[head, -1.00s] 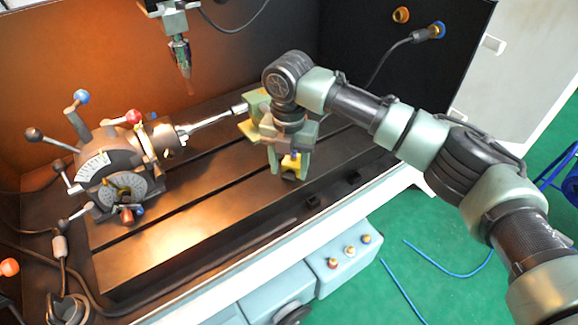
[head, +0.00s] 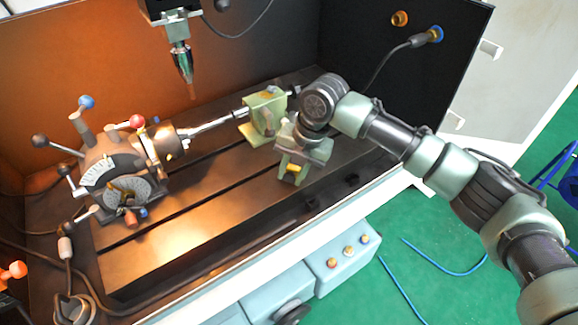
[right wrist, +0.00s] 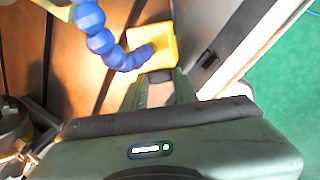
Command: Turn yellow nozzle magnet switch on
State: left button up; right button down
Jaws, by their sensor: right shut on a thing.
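The yellow nozzle's block (right wrist: 160,45) is just beyond my right fingertips in the right wrist view, with its blue segmented hose (right wrist: 100,38) rising to the left. In the head view, a small patch of yellow (head: 293,168) shows between the fingers; the rest is hidden by the gripper. My right gripper (head: 292,176) is low at the front right of the machine table. It also shows in the right wrist view (right wrist: 160,80), its fingers closed on a small part against the yellow block. That part, at the magnet switch's place, is mostly covered. My left gripper is not in view.
A green tailstock (head: 262,118) stands just left of my right wrist. The indexing chuck (head: 115,165) with its levers is at the left, and a spindle (head: 182,62) hangs above. The slotted table (head: 190,220) is clear at front centre.

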jog(key=shift+s+d+f+t+y+b, duration=0.1)
jog(key=shift+d+f+t+y+b, duration=0.25)
jog(key=shift+y, duration=0.55)
jog(key=shift+r+y, duration=0.25)
jog(key=shift+y, duration=0.15)
jog(key=c, duration=1.1)
grip_release()
